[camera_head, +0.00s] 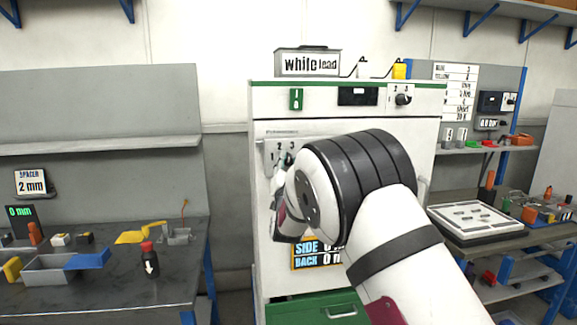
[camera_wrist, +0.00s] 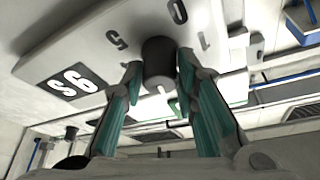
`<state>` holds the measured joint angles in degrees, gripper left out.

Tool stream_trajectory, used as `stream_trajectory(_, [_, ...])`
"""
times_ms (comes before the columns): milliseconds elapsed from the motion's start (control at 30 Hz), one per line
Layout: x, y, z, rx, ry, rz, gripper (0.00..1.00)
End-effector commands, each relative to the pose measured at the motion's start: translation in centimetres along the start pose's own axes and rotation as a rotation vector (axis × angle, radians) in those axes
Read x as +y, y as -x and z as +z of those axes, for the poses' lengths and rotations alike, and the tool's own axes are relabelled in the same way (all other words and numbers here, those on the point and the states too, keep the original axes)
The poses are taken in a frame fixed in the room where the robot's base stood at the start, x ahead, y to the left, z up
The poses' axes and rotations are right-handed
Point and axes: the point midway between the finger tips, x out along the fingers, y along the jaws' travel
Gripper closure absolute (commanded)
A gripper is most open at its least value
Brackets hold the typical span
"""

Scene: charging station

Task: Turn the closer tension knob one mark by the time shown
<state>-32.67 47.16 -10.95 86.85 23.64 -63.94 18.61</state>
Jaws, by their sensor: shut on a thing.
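A dark round knob (camera_wrist: 158,60) with a pale pointer line sits on a light plate (camera_wrist: 105,45) with printed numbers in the wrist view. My gripper (camera_wrist: 160,78) is shut on this knob, one teal-lined finger on each side. In the head view the plate (camera_head: 271,158) is on the white cabinet front, with the numbers 1, 2 and 3 showing. My gripper (camera_head: 284,163) reaches it there; my arm and gripper hide the knob and part of the plate. The exact mark the pointer meets cannot be told.
The white cabinet (camera_head: 262,115) also has a second dark knob (camera_head: 403,99) at upper right, a SIDE/BACK display (camera_head: 304,255) partly behind my arm, and a green drawer (camera_head: 315,308). Benches with loose parts stand at left (camera_head: 110,285) and right (camera_head: 520,237).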

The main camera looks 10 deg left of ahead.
Motion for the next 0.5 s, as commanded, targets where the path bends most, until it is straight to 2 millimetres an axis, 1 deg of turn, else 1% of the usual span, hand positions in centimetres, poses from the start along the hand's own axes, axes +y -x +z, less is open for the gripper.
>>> stream_trajectory(200, [-0.01, -0.06, 0.03, 0.001, -0.133, 0.054, 1.00])
stream_trajectory(500, [0.00, -0.03, 0.00, 0.000, -0.231, 0.096, 1.00])
